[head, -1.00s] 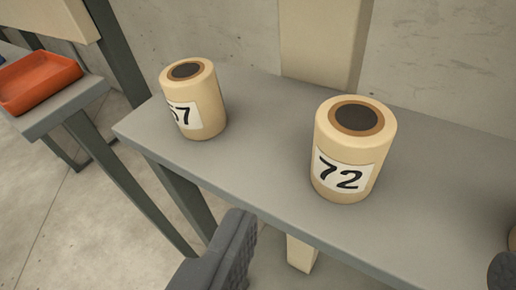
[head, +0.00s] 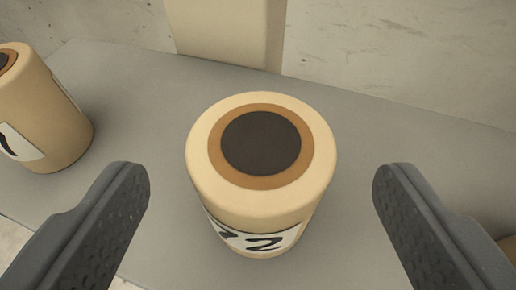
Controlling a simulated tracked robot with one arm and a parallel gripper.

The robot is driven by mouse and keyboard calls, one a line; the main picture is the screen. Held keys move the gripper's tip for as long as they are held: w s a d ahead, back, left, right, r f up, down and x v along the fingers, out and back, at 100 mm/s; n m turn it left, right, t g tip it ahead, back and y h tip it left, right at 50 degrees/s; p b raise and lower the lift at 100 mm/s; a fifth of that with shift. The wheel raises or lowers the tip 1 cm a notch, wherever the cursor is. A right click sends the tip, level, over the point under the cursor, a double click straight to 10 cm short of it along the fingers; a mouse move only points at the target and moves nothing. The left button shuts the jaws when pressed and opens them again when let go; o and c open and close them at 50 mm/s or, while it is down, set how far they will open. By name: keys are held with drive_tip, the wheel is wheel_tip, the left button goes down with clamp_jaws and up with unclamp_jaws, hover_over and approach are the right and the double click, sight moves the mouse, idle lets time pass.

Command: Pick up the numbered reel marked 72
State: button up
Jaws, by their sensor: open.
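The reel marked 72 (head: 262,205) stands upright on the grey table in the middle of the head view. It is cream, with a brown ring and a dark core on top. Its white label faces me; the 2 shows clearly and the 7 only in part. My gripper (head: 260,188) is open, with one dark finger to the left of the reel and one to the right. Both fingers are apart from the reel, with a gap on each side. Nothing is between the fingertips except the reel, which they do not touch.
Another cream reel (head: 45,115) stands on the grey table (head: 345,130) at the left, its label partly cut off. Part of a cream object (head: 508,248) shows at the lower right edge, behind the right finger. A cream post (head: 228,30) and a concrete wall are behind the table.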

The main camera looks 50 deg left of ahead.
sight(256, 174)
drive_tip(key=x, duration=0.4)
drive_tip(key=shift+a+r, duration=0.1)
drive_tip(key=c, duration=1.1)
drive_tip(key=shift+r, duration=0.15)
